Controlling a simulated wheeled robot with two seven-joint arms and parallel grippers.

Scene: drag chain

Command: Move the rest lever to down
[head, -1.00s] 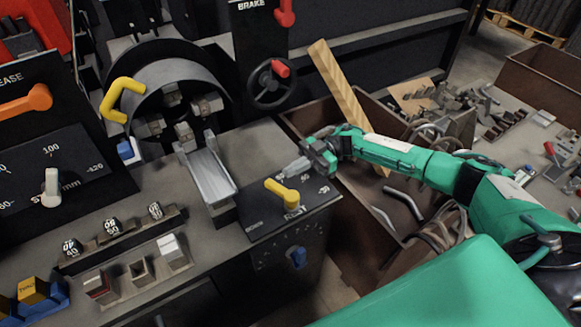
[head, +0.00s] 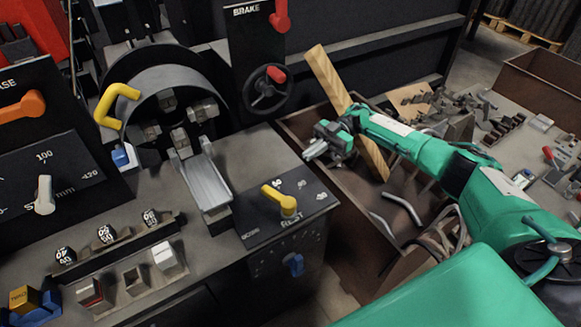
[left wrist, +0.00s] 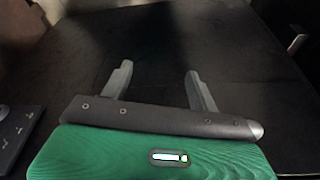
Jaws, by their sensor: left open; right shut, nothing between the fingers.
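The yellow rest lever (head: 280,201) sits on a dark panel (head: 258,228) marked REST, at the front right corner of the machine bed in the head view. Its handle points up and left from its round pivot. My right gripper (head: 309,154) is shut and empty, above and to the right of the lever, apart from it, over the edge of the brown bin. My left gripper is outside the head view. In the left wrist view my left gripper (left wrist: 160,85) is open, with nothing between its two fingers and a dark surface beyond.
A blue knob (head: 294,264) is on the front face below the panel. A metal slide (head: 207,185) and a round chuck stand left of the lever. A brown bin (head: 335,195) with a wooden plank (head: 330,80) and metal scraps lies to the right.

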